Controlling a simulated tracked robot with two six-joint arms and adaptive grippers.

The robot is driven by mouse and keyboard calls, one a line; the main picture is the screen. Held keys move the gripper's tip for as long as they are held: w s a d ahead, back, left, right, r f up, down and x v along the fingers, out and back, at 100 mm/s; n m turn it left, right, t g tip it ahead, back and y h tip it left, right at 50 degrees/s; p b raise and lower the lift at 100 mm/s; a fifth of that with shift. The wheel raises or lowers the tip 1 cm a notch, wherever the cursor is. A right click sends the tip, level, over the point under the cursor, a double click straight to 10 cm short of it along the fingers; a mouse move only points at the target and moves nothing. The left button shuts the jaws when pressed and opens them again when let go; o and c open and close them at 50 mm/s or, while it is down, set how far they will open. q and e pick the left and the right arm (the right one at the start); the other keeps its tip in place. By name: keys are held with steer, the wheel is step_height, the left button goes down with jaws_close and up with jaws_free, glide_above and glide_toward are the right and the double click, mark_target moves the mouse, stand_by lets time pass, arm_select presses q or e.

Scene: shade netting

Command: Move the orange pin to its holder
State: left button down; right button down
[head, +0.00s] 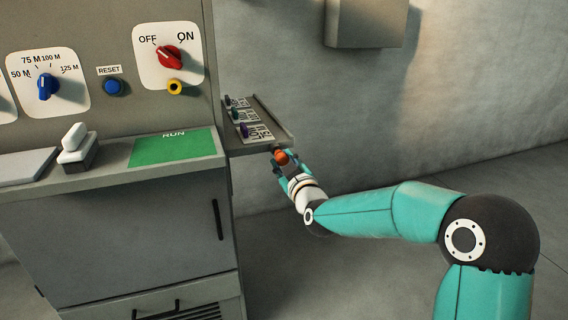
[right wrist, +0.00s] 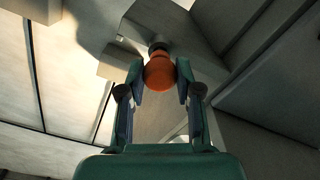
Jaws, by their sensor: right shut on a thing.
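The orange pin (head: 281,157) is at the front edge of a small side shelf (head: 285,131) in the head view. My right gripper (head: 287,165) is shut on it, and the right wrist view shows the round orange pin (right wrist: 159,72) between both fingertips (right wrist: 160,80). A dark part shows just beyond the orange ball. The shelf has several labelled places with dark, green and purple pieces. The label nearest the pin is partly hidden, and I cannot tell which place is the pin's holder. My left gripper is not in view.
The control cabinet (head: 130,240) stands left of the shelf, with a red switch (head: 169,57), a blue knob (head: 46,87), a blue reset button (head: 113,87) and a yellow ring (head: 175,87). A green RUN panel (head: 172,148) lies on its ledge. Open floor lies to the right.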

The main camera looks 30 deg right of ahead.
steer(key=shift+w, duration=0.1)
steer(key=shift+w+d, duration=0.15)
steer(key=shift+w, duration=0.35)
steer(key=c, duration=0.7)
jaws_free()
steer(key=v, duration=1.2)
